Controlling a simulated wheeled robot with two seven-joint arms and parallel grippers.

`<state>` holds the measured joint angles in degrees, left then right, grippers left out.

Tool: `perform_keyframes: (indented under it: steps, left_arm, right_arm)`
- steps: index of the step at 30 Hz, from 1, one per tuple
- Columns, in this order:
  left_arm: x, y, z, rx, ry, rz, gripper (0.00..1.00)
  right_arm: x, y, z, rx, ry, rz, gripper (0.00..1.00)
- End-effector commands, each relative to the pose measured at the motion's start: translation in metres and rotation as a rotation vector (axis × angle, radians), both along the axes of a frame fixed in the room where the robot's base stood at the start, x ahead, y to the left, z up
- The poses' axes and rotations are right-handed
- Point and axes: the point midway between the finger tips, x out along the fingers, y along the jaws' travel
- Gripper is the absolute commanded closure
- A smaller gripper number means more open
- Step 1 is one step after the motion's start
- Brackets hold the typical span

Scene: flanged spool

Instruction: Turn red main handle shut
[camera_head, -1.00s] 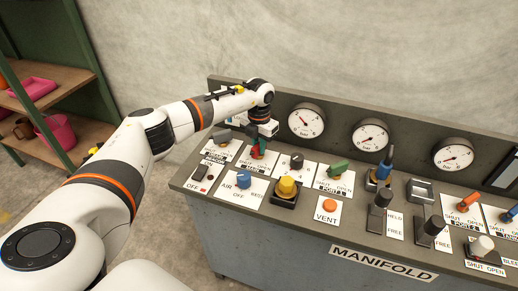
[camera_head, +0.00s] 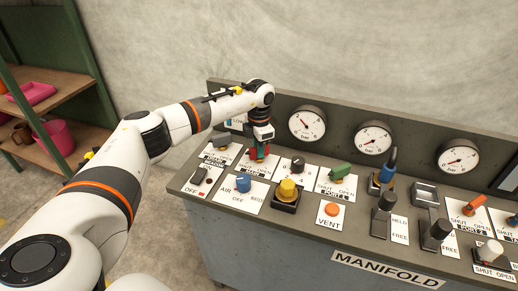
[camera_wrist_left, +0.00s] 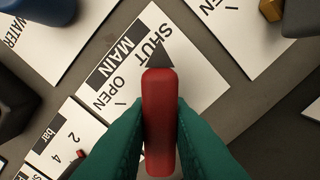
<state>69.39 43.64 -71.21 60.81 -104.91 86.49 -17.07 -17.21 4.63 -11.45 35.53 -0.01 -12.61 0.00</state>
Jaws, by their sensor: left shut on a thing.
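The red main handle (camera_wrist_left: 160,122) is a rounded bar between the two green fingers of my left gripper (camera_wrist_left: 160,140) in the left wrist view. The fingers are shut on its sides. A dark triangular pointer at its far end lies beside the word SHUT on the white MAIN label (camera_wrist_left: 135,60); OPEN is printed lower on the same label. In the head view, my left gripper (camera_head: 260,152) comes down over the handle at the back left of the panel, and the fingers hide most of it. My right gripper is not in view.
The grey manifold panel (camera_head: 228,208) carries a blue knob (camera_head: 243,184), a yellow knob (camera_head: 288,189), a green handle (camera_head: 340,171) and an orange vent button (camera_head: 332,209) near the gripper. Gauges (camera_head: 307,123) stand behind. A shelf (camera_head: 62,100) is at the far left.

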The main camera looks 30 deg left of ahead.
Motion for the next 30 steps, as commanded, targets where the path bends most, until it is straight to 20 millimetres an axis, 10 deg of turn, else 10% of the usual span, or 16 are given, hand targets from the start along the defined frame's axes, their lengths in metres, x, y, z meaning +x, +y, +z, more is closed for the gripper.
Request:
perform_keyframes:
  steps: [9,10,14,30]
  left_arm:
    - [0.001,0.000,0.002,0.000,-0.004,-0.004,1.00]
    - [0.001,0.000,0.002,0.000,-0.004,-0.004,0.79]
    - [0.001,0.000,0.001,0.000,-0.004,-0.003,0.61]
    - [0.002,0.000,0.035,0.000,-0.007,-0.003,0.61]
  right_arm:
    - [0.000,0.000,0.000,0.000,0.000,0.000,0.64]
    - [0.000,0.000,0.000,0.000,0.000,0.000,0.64]
    - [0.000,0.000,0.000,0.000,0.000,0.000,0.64]
    - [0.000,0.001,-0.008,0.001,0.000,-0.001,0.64]
